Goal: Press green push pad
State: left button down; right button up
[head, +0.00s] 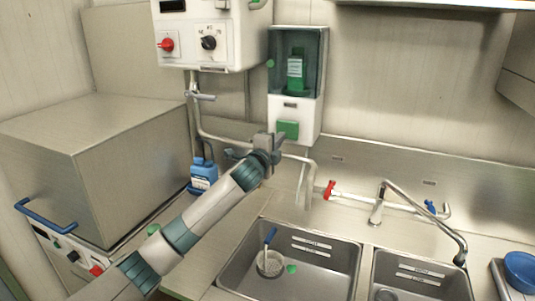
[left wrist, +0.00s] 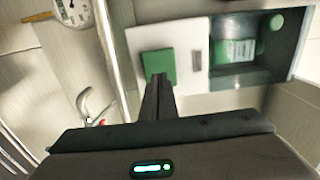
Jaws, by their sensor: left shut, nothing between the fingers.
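The green push pad (head: 288,130) is a square on the lower white front of the wall dispenser (head: 310,108). In the left wrist view the pad (left wrist: 158,66) lies just beyond my fingertips. My left gripper (head: 268,141) is shut and empty, in front of and slightly below the pad at its left side. In the left wrist view its closed fingers (left wrist: 158,80) overlap the pad's lower edge; I cannot tell whether they touch it. A green bottle (head: 296,68) shows behind the dispenser's dark window. My right gripper is not in view.
A white control box (head: 210,38) with red and black knobs hangs left of the dispenser. Steel pipes run below it. A blue bottle (head: 203,174) stands near my left arm. A faucet (head: 400,195) and two sinks (head: 290,228) lie to the right. A steel box (head: 95,150) fills the left.

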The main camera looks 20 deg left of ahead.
pick_arm(q)
jog(key=s+b, duration=0.3)
jog(key=s, duration=0.5)
jog(key=shift+s+a+f, duration=0.15)
jog(key=shift+s+a, duration=0.05)
jog(key=shift+s, duration=0.2)
jog(key=shift+f, duration=0.1)
dwell(0.5)
